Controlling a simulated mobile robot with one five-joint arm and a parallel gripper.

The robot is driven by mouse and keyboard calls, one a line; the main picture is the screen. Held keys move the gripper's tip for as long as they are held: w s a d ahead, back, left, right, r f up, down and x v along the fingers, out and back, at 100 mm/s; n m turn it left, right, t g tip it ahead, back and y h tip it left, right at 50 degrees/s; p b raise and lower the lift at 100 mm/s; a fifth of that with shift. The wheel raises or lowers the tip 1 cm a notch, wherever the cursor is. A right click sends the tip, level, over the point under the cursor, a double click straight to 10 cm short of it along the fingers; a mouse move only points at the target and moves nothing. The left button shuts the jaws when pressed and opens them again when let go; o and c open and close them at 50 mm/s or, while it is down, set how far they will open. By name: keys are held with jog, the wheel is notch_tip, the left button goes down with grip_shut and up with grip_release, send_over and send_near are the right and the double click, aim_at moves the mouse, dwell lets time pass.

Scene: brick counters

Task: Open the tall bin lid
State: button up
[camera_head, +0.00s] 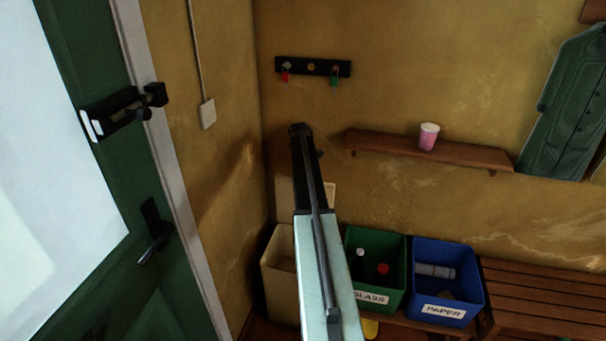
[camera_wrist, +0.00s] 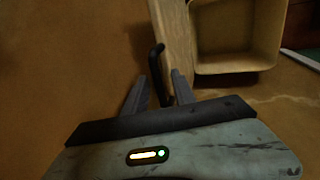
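The tall cream bin (camera_head: 280,287) stands in the corner at floor level, partly hidden behind my arm. In the wrist view its open mouth and inside (camera_wrist: 236,36) show. The pale lid (camera_wrist: 177,45) stands raised beside the mouth; a small part of it (camera_head: 331,194) seems to show behind my arm in the head view. A dark bent handle (camera_wrist: 156,72) is at the lid's side. My gripper (camera_wrist: 160,76) has its two fingers apart, with the handle between them and slim gaps visible. Whether a finger touches it I cannot tell.
The green glass bin (camera_head: 389,277) and blue paper bin (camera_head: 459,298) stand to the right, beside a slatted bench (camera_head: 545,297). A shelf (camera_head: 455,151) with a pink cup (camera_head: 428,136) and a key rack (camera_head: 300,67) are on the wall. A green door (camera_head: 170,290) is at left.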

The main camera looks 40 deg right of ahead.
jog(key=shift+r, duration=0.1)
jog(key=p+v, duration=0.7)
jog(key=shift+r, duration=0.3)
jog(key=shift+a, duration=0.15)
